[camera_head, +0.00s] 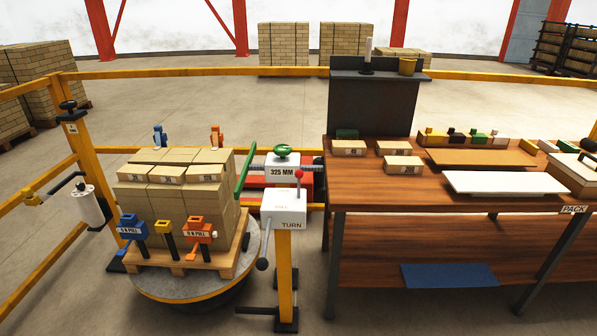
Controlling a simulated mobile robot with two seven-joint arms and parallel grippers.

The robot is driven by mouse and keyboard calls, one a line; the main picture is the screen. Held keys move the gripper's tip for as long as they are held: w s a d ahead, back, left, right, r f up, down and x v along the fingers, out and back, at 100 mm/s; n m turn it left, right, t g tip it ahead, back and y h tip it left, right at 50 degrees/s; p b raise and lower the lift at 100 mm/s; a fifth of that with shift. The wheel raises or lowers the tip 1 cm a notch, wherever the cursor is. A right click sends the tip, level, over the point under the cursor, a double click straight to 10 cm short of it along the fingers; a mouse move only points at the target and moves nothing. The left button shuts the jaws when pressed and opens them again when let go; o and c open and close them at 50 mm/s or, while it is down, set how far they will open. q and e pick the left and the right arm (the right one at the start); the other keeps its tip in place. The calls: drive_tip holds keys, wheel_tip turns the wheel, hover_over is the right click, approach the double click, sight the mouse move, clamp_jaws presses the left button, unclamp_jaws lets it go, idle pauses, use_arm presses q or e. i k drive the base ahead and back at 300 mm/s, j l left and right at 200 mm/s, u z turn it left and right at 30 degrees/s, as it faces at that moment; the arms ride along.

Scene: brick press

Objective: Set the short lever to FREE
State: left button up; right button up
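A short lever with a red ball knob (299,175) stands roughly upright on top of a white box (284,210). The box is fixed on a yellow post (286,270). Small red marks on the box's top face are too small to read, so I cannot tell which setting the lever is at. The word TURN is on the box's lower edge. A longer grey lever with a black ball end (262,264) hangs down on the box's left. Neither of my grippers is in view.
A brick-loaded pallet (205,262) sits on a round turntable (172,286) left of the post. A 325 MM unit with a green knob (282,152) is behind the box. A wooden workbench (380,196) stands close on the right. Yellow rails (180,72) run behind.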

sight(298, 174)
drive_tip(key=i+l+u, duration=0.7)
drive_tip(key=l, duration=0.25)
drive_tip(key=i+l+u, duration=0.45)
drive_tip(key=l, duration=0.35)
